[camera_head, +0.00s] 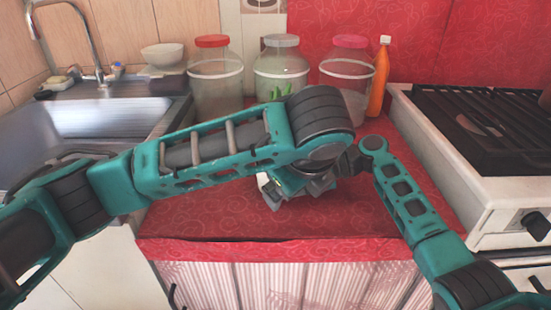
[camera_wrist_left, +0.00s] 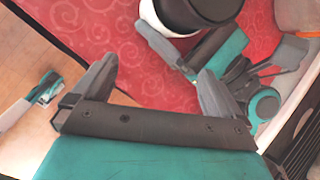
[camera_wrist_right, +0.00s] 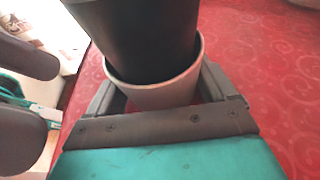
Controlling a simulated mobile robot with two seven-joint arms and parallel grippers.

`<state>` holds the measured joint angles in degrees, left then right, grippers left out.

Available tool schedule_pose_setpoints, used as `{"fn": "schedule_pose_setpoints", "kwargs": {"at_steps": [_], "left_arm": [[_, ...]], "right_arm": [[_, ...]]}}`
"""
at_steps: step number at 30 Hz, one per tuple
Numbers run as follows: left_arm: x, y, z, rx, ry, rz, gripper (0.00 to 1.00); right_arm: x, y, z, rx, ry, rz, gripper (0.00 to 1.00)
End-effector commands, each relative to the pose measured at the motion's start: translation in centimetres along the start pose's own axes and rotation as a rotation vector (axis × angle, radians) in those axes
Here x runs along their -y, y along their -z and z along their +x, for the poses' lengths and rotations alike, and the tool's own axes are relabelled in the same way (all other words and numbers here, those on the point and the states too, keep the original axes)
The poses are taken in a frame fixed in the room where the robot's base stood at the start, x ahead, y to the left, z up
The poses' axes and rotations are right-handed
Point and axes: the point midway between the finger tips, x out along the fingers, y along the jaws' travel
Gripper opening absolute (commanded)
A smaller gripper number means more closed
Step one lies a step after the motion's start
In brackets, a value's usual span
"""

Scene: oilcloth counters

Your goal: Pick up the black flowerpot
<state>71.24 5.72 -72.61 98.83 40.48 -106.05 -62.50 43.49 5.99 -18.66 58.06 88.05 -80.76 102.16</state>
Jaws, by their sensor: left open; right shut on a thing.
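The black flowerpot (camera_wrist_right: 145,40) stands in a pale cup-like lower part (camera_wrist_right: 155,94) in the right wrist view; I cannot tell whether the two are one piece. My right gripper (camera_wrist_right: 160,92) is shut with its fingers on either side of the pale part. The left wrist view shows the black pot (camera_wrist_left: 205,9) and its white part (camera_wrist_left: 153,14) at the top edge. My left gripper (camera_wrist_left: 155,75) is open and empty, with the pot beyond its fingertips.
Three lidded jars (camera_head: 215,80) (camera_head: 281,68) (camera_head: 347,75) and an orange bottle (camera_head: 379,78) stand at the back of the red counter (camera_head: 200,222). A sink (camera_head: 95,125) lies left, a stove (camera_head: 485,120) right. My arms crowd together over the counter's middle.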

Motion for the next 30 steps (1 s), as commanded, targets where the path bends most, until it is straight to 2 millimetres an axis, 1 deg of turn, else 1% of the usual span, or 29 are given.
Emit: {"fn": "schedule_pose_setpoints", "kwargs": {"at_steps": [1, 3, 6, 9, 12, 16, 19, 27, 30], "left_arm": [[0.9, -1.4, -0.9, 0.018, -0.019, 0.045, 1.00], [1.8, -2.8, -2.0, 0.027, -0.049, 0.112, 1.00], [2.8, -4.7, -3.8, 0.034, -0.090, 0.194, 1.00], [3.6, -6.2, -5.5, 0.034, -0.120, 0.256, 1.00], [4.1, -7.2, -6.8, 0.031, -0.141, 0.300, 1.00], [4.4, -7.8, -7.6, 0.025, -0.155, 0.331, 1.00], [4.3, -8.1, -7.0, 0.023, -0.161, 0.338, 1.00], [3.6, -8.3, -2.5, 0.023, -0.161, 0.338, 1.00], [3.5, -8.3, -1.6, 0.023, -0.159, 0.338, 1.00]], "right_arm": [[0.0, -0.1, 0.0, 0.001, 0.001, -0.001, 0.67], [0.0, -0.1, 0.0, 0.001, 0.001, -0.001, 0.67], [0.0, -0.1, 0.0, 0.001, 0.001, -0.001, 0.67], [0.0, -0.1, 0.0, 0.001, 0.000, -0.001, 0.67], [0.0, -0.1, 0.0, 0.001, 0.000, -0.001, 0.67], [0.0, -0.1, 0.0, 0.001, 0.000, -0.001, 0.67], [0.0, -0.1, 0.0, 0.001, 0.000, -0.001, 0.67], [0.0, -0.1, 0.0, 0.001, 0.000, -0.001, 0.67], [0.0, -0.1, 0.0, 0.001, 0.000, -0.001, 0.67]]}}
